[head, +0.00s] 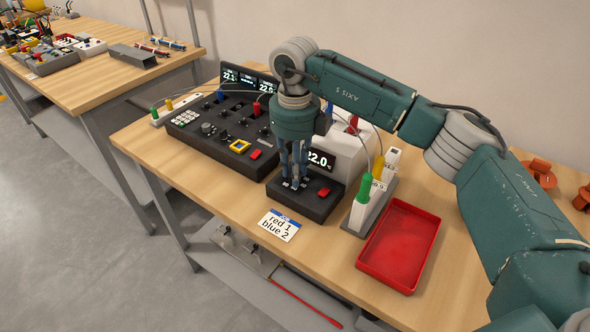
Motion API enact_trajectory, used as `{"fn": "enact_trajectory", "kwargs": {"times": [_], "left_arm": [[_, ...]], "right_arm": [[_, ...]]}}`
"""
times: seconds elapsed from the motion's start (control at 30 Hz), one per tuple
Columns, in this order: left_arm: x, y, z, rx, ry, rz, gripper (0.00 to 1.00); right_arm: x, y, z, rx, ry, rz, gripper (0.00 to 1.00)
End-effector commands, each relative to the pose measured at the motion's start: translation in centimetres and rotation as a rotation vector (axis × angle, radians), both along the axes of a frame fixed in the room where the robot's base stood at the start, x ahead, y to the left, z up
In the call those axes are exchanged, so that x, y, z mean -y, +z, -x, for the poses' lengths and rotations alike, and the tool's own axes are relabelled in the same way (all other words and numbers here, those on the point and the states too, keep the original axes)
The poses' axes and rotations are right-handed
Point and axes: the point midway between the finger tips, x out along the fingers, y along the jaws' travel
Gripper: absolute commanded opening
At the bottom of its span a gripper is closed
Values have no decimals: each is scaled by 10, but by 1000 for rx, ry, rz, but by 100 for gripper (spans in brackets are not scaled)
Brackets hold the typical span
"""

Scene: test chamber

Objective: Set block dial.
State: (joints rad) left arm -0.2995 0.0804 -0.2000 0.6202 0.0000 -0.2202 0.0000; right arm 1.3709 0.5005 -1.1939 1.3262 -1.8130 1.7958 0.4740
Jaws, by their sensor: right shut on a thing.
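The block heater (310,203) is a black-fronted unit with a white body behind, a display (320,160) reading 22.0 and a red button (324,192). My right gripper (294,184) points down over the left part of its front panel. Its fingers are shut on the block dial, which they mostly hide, so its setting cannot be read. A card (280,225) in front reads "red 1 blue 2". My left gripper is not in view.
A black control panel (217,132) with knobs, a yellow-framed button and displays stands to the left. A rack with green and yellow handled probes (364,206) and an empty red tray (400,245) are to the right. Orange parts (540,173) lie at the far right.

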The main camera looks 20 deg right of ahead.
Motion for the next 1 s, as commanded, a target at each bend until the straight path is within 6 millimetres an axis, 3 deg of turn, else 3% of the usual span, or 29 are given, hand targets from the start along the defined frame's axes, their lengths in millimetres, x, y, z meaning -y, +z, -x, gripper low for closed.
{"fn": "enact_trajectory", "kwargs": {"times": [0.3, 0.33, 0.43, 0.77, 1.0], "left_arm": [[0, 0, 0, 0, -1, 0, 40], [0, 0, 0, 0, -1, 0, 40], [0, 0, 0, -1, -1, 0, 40], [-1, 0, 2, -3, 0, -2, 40], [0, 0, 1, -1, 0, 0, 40]], "right_arm": [[0, 3, -2, 9, -3, -2, 0], [0, 3, -2, 9, -3, -2, 26], [0, 3, -2, 9, -2, -2, 43], [0, 4, -1, 4, -1, 0, 43], [-1, 42, -2, 8, 0, -1, 43]]}}
